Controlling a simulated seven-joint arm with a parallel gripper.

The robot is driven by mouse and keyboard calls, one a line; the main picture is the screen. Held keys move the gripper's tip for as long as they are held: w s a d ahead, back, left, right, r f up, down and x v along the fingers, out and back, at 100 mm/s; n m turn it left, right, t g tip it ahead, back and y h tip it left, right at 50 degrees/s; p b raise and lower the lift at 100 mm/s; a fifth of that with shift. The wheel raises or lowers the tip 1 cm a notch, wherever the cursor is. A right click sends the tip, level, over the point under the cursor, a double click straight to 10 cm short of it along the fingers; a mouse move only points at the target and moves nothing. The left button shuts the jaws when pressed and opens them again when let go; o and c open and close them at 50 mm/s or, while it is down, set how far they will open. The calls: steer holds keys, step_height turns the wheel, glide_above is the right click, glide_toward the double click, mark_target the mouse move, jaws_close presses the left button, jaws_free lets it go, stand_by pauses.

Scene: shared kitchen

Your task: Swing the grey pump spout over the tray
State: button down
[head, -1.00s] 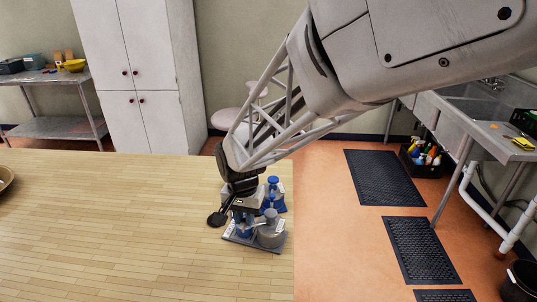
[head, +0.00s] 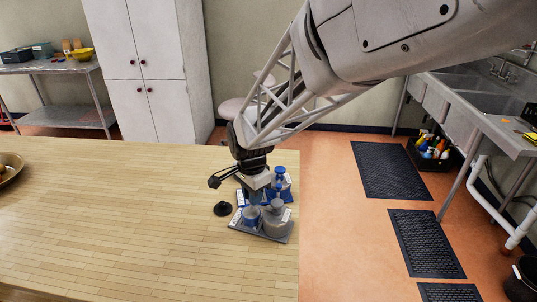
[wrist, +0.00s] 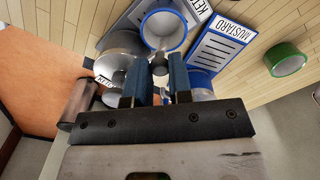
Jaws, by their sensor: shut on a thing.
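The grey pump (head: 274,222) stands on the right of a grey tray (head: 262,238) at the table's right edge. A white cup with a blue rim (head: 251,217) is left of it; the cup also shows in the wrist view (wrist: 163,30). My gripper (head: 259,192) is above and behind them, pointing down. In the wrist view, my blue-padded gripper (wrist: 158,80) is shut on the dark grey spout (wrist: 158,65), beside the cup's rim. The pump's round grey top (wrist: 122,45) is left of the fingers. The spout's far part is hidden by the fingers.
A blue pump (head: 279,178) stands close behind on a blue tray (head: 286,195), labelled MUSTARD in the wrist view. A dark round thing (head: 223,208) lies on the table to the left. A green ring (wrist: 287,60) shows in the wrist view. The table's left is mostly clear.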

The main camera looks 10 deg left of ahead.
steer(key=c, duration=1)
jaws_free()
steer(key=shift+r, duration=0.1)
steer(key=shift+r, duration=3.85)
steer(key=shift+d+r, duration=0.1)
steer(key=shift+d, duration=0.15)
steer(key=s+d+r+n+t, duration=0.15)
steer(key=s+d, duration=0.25)
steer(key=d, duration=0.4)
steer(key=s+d+r+n, duration=0.2)
steer(key=s+d+r, duration=0.15)
steer(key=d, duration=0.45)
steer(key=shift+s+d+f+n+t, duration=0.2)
steer(key=shift+s+d+n, duration=0.7)
steer(key=shift+s+d, duration=1.5)
steer(key=shift+s+d+f+n+t, duration=0.15)
steer(key=shift+s+d+n, duration=0.7)
steer(key=shift+s+d, duration=1.5)
steer(key=shift+s+d+f+n+t, duration=0.15)
steer(key=shift+s+d+n, duration=1)
steer(key=shift+s, duration=2.15)
